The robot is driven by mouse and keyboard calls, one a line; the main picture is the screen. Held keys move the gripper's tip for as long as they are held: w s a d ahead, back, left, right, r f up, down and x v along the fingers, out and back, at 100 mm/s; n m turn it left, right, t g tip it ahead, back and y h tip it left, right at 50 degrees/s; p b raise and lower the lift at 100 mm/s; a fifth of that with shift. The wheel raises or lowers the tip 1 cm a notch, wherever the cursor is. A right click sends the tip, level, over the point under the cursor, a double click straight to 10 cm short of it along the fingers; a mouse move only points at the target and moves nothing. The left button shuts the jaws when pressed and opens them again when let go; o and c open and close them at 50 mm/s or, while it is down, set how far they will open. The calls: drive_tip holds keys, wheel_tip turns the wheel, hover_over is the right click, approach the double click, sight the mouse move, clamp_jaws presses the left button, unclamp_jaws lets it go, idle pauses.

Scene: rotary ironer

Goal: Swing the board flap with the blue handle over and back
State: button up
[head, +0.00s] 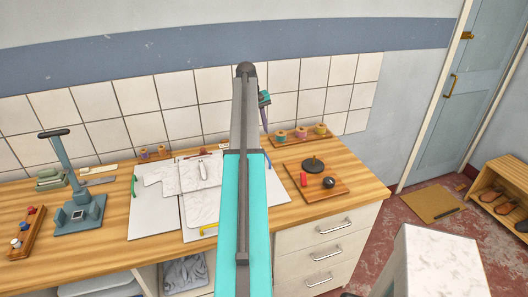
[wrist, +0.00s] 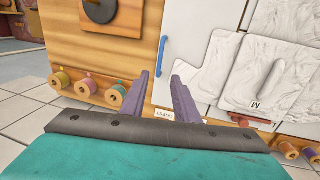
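The blue handle (wrist: 161,56) is a slim upright bar in the wrist view, on the edge of a white board flap (wrist: 205,30) that appears to lie flat. In the head view the blue handle (head: 268,160) shows just right of my arm, which hides most of that flap. My gripper (wrist: 162,78) is open and empty, its two purple fingers apart; the handle appears beyond the fingertips, between them in the picture, and not held. In the head view my gripper (head: 264,112) is mostly hidden behind my arm, near the tiled wall.
Other flaps carry a green handle (head: 133,185) and a yellow handle (head: 208,231). White cut pieces (wrist: 252,75) lie on the board. Thread spools (head: 300,133) stand by the wall, and a wooden tray (head: 335,188) with a dark disc lies to the right. A press (head: 75,190) stands left.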

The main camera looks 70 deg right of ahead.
drive_tip(key=f+b, duration=0.2)
drive_tip(key=f, duration=0.2)
drive_tip(key=s+d+f+b, duration=0.1)
drive_tip(key=f+b, duration=0.1)
drive_tip(key=f, duration=0.2)
drive_tip(key=s+f+b, duration=0.1)
drive_tip(key=f+b, duration=0.1)
drive_tip(key=f, duration=0.2)
drive_tip(key=shift+d+f, duration=0.2)
drive_tip(key=shift+d, duration=0.05)
clamp_jaws()
